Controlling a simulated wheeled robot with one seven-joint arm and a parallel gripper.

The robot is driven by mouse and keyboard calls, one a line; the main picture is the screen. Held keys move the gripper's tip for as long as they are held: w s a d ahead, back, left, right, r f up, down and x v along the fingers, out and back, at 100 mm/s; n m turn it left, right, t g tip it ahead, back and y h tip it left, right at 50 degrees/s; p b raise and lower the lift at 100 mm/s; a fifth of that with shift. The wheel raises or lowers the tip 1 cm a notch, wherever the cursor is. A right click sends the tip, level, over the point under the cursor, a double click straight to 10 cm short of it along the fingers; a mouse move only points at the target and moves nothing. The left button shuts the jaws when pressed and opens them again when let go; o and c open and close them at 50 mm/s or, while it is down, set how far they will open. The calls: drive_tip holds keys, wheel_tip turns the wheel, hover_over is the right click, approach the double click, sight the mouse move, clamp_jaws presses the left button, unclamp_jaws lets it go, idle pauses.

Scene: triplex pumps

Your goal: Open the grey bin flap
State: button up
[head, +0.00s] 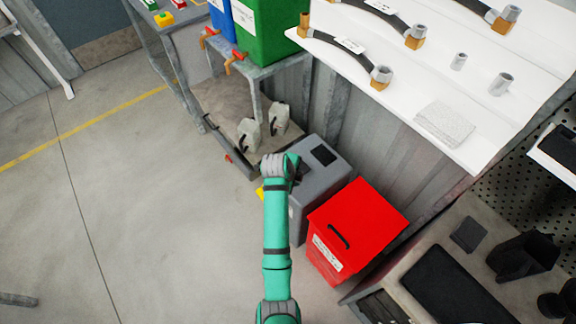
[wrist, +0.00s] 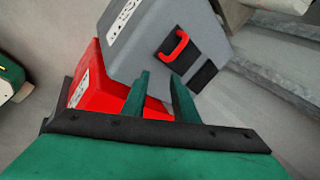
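The grey bin (head: 325,178) stands on the floor beside the red bin. A dark square patch (head: 322,154) shows on its top. In the wrist view the grey bin (wrist: 160,42) carries a white label and a red handle (wrist: 174,46) on a dark panel; I cannot tell which panel edge is the flap's. My gripper (wrist: 160,78) is open and empty, its two green fingers apart, below the red handle in that picture and not gripping it. In the head view my arm reaches over the grey bin's left side, and its wrist hides the fingertips and the handle.
The red bin (head: 352,222) with a black handle stands right against the grey bin. A white worktop (head: 440,70) with hoses overhangs to the right. Pale canisters (head: 250,134) sit on a low shelf behind. The floor (head: 150,210) on the left is clear.

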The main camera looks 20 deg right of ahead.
drive_tip(key=w+a+r+m+g+y, duration=0.25)
drive_tip(key=w+r+m, duration=0.35)
drive_tip(key=r, duration=0.4)
drive_tip(key=f, duration=0.7)
drive_tip(key=d+f, duration=0.1)
drive_tip(key=f, duration=0.2)
drive_tip(key=shift+w+d+f, duration=0.1)
drive_tip(key=shift+w+f, duration=0.05)
drive_tip(key=shift+f, duration=0.2)
clamp_jaws()
idle(0.6)
